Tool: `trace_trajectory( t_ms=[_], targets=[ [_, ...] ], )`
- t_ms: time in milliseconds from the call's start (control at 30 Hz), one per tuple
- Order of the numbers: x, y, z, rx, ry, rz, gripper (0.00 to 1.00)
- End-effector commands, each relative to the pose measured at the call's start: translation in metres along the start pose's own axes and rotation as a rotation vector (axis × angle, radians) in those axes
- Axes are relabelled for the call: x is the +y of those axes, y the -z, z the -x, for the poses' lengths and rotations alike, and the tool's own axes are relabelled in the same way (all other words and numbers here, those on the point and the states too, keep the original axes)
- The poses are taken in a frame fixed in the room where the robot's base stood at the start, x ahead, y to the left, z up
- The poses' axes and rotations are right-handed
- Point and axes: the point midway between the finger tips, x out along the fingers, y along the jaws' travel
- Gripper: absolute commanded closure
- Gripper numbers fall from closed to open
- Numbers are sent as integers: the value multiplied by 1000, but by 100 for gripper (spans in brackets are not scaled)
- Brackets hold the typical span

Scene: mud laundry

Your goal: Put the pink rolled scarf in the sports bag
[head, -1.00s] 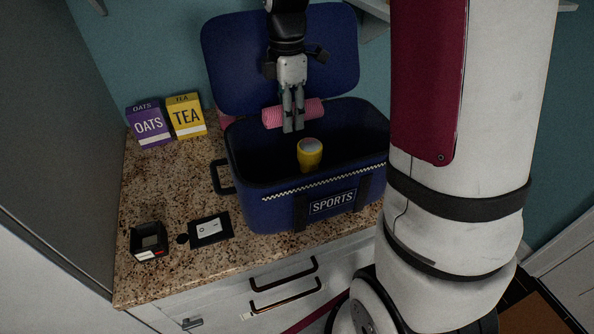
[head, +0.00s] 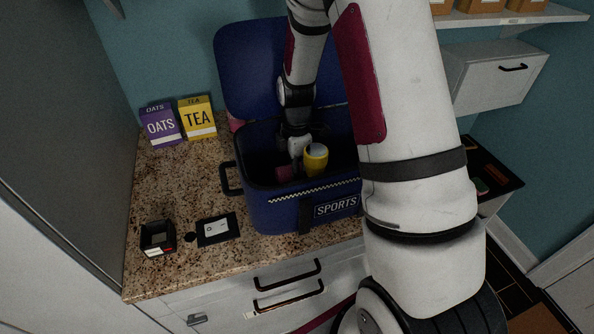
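The blue sports bag (head: 280,215) stands open on the counter, its lid (head: 250,70) raised at the back. My gripper (head: 297,160) points down inside the bag. The pink rolled scarf (head: 284,173) is in the bag at the fingertips, in shadow below the rim. The fingers look shut on it, though their tips are partly hidden. Its right part is hidden by the gripper and a yellow can. I cannot tell whether the scarf touches the bag's floor.
The yellow can (head: 316,160) with a grey top is in the bag, close right of my gripper. Purple oats (head: 161,126) and yellow tea (head: 198,119) boxes stand at the back left. A small black box (head: 157,238) and a black card-like item (head: 217,229) lie in front.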

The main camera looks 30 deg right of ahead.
Motion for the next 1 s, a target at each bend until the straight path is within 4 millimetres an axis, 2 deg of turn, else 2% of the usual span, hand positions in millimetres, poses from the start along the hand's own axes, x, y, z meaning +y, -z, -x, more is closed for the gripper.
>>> trace_trajectory(
  t_ms=[433,467,500,833,1000],
  targets=[
    [0,0,-8,0,-1,0,90],
    [0,0,-8,0,-1,-1,57],
    [0,0,-8,-1,-1,0,51],
    [0,0,-6,0,-1,0,51],
    [2,0,10,0,-5,0,51]
  ],
)
